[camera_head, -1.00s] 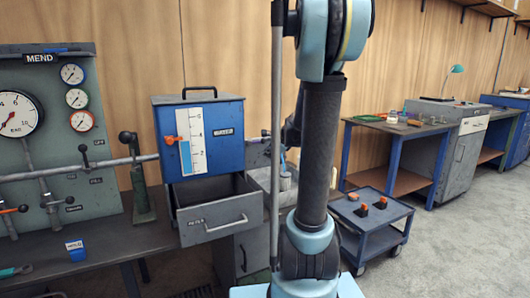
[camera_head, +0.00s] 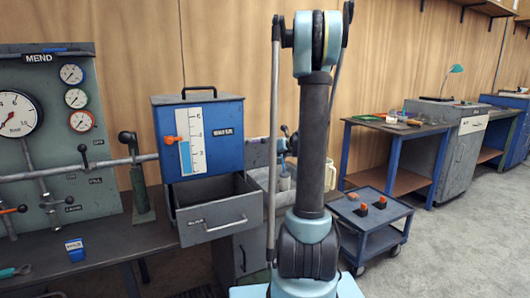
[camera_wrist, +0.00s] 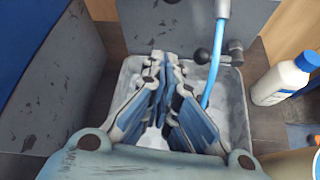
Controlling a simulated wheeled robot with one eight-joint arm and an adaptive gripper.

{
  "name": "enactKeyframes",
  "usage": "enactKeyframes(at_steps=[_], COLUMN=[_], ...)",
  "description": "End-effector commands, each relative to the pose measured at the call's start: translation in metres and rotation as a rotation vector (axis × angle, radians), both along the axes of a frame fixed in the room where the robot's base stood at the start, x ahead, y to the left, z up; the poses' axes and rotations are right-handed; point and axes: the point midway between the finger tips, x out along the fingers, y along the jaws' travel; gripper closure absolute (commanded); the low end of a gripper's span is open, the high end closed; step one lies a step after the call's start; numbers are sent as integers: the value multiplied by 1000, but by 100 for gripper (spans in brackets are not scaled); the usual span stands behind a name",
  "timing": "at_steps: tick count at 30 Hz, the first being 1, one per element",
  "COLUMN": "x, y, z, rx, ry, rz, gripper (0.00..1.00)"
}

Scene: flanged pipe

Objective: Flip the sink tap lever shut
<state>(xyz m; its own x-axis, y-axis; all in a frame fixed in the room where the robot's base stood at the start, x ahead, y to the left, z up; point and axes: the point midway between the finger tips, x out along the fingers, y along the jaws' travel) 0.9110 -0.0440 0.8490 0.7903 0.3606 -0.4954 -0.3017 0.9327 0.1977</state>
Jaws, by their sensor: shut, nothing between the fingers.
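The sink tap lever (camera_wrist: 202,56) shows in the wrist view as a dark ball knob on a short grey arm, right of my fingertips. A blue water stream (camera_wrist: 212,80) runs from the spout (camera_wrist: 222,8) into the grey-white sink basin (camera_wrist: 238,105). My gripper (camera_wrist: 168,62) is shut and empty, above the basin and left of the stream, apart from the knob in the picture. The depth between them is hard to judge.
A white bottle with a blue cap (camera_wrist: 280,82) stands right of the basin. A grey panel (camera_wrist: 60,85) rises on the left. In the head view, an open drawer (camera_head: 215,215) juts out left of my arm, and a blue cart (camera_head: 368,215) stands right.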

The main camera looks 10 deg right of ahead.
Motion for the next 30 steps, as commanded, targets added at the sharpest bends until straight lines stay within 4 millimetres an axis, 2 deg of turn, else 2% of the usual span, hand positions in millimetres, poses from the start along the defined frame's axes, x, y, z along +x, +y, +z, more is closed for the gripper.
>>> enactKeyframes(at_steps=[8, 27, 30], x=[12, 75, 81], y=[6, 35, 36], z=[-8, -47, -46], rx=[-2, -2, -3], ry=[1, 0, 0], rz=[2, 3, 2], gripper=[100, 100, 100])
